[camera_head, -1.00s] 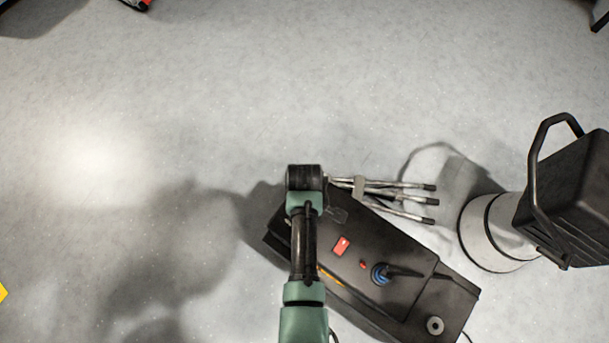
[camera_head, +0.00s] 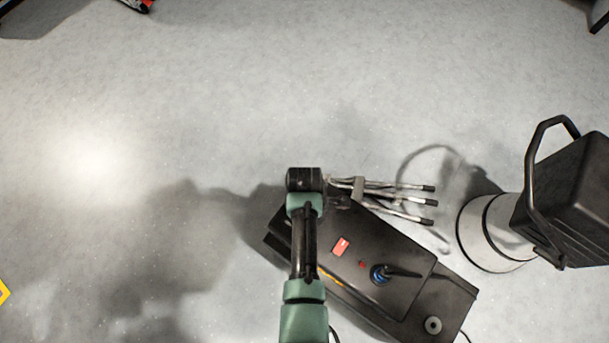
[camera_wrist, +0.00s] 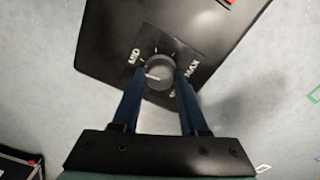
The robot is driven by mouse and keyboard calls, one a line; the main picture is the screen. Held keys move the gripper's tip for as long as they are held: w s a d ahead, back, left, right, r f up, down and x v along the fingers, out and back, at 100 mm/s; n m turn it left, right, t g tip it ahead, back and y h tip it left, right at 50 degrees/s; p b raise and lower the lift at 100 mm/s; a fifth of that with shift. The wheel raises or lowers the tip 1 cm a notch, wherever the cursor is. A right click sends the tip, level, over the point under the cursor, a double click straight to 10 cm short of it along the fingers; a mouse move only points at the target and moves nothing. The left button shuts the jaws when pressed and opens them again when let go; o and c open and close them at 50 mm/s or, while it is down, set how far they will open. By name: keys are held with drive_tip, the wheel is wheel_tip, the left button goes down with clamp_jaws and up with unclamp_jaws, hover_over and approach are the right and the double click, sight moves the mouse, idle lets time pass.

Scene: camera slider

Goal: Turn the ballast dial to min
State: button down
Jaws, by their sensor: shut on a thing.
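The ballast dial (camera_wrist: 159,72) is a round grey knob on the end of a black ballast box (camera_wrist: 105,42) in the wrist view. A white pointer mark on it points left and slightly down. MAX is printed to the right of the dial. A label that looks like MID is at its upper left, and another below is mostly hidden. My gripper (camera_wrist: 160,78) is shut on the dial, one blue finger on each side. In the head view the ballast box (camera_head: 395,243) lies under my arm, which hides the dial and fingertips.
A blue-based lever (camera_head: 380,273) and a red switch (camera_head: 341,246) are on the box top. Metal tripod-like legs (camera_head: 385,192) lie just behind the box. A lamp-like black head with a handle (camera_head: 570,195) stands at right.

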drive_tip(key=shift+n+p, duration=0.45)
drive_tip(key=shift+n, duration=1.55)
drive_tip(key=shift+n, duration=0.5)
drive_tip(key=n+p, duration=0.1)
drive_tip(key=n, duration=0.2)
drive_tip(key=shift+n, duration=0.3)
drive_tip(key=n, duration=0.3)
drive_tip(key=shift+p, duration=0.3)
